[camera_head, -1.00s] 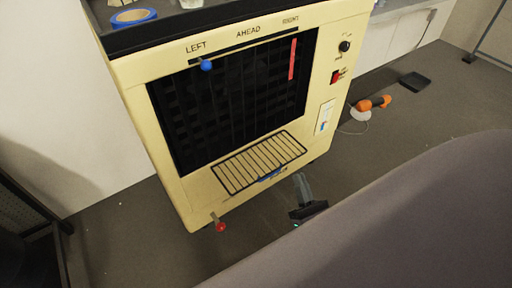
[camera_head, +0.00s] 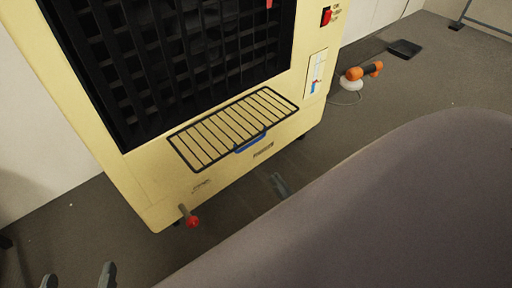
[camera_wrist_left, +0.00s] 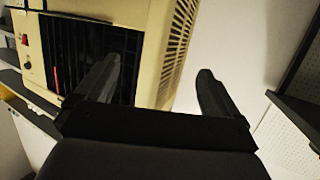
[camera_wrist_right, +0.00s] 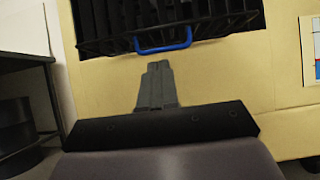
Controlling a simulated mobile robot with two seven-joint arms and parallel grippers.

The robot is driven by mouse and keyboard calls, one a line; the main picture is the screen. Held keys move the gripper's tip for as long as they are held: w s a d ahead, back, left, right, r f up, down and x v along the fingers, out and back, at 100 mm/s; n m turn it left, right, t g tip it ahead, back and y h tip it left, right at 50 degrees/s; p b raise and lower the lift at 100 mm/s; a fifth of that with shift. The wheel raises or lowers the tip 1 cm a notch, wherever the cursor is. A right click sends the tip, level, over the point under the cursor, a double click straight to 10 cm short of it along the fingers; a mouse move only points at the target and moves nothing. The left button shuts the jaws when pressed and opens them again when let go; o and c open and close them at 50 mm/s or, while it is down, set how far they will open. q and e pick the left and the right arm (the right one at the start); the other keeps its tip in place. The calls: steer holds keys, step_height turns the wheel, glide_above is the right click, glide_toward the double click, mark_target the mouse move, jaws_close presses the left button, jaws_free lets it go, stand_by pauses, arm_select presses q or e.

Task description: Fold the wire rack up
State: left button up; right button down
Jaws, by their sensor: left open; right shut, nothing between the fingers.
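The black wire rack (camera_head: 233,126) sticks out from the front of the cream machine, folded down below the dark grille. A blue handle (camera_head: 250,142) sits at the middle of its front edge. In the right wrist view the blue handle (camera_wrist_right: 163,41) is just beyond and above my right gripper (camera_wrist_right: 157,66), which is shut and empty, apart from the handle. In the head view my right gripper (camera_head: 279,184) is below the rack, partly hidden by my body. My left gripper (camera_head: 78,274) is open at the bottom left, far from the rack; its fingers also show in the left wrist view (camera_wrist_left: 160,85).
A red-knobbed lever (camera_head: 191,220) juts from the machine's lower front. A red switch (camera_head: 326,16) is at its upper right. An orange tool (camera_head: 361,72) and a dark tray (camera_head: 404,48) lie on the floor at the right. The floor before the machine is open.

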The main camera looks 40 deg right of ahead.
step_height(320, 180, down, 6)
steer(key=b, duration=0.4)
arm_select(q)
steer(key=shift+w+d+f+n+g+h+p, duration=0.15)
steer(key=shift+d+f+h+p, duration=0.2)
steer(key=shift+d+f+p, duration=0.35)
steer(key=shift+d+f+n+g+h+p, duration=0.15)
steer(key=shift+d+f+h+p, duration=0.3)
steer(key=shift+d, duration=0.35)
arm_select(e)
steer(key=s+d+r+x, duration=0.1)
steer(key=x, duration=1.1)
steer(key=shift+a+r, duration=0.4)
steer(key=shift+w, duration=0.1)
arm_select(q)
steer(key=shift+w+d+r+n+g+p, duration=0.15)
steer(key=shift+d+n+g+p, duration=0.35)
steer(key=shift+p, duration=0.55)
arm_select(e)
steer(key=shift+r+g, duration=0.4)
steer(key=shift+r, duration=0.1)
arm_select(q)
steer(key=shift+d, duration=0.15)
arm_select(e)
steer(key=shift+s+r, duration=0.1)
steer(key=shift+s, duration=0.15)
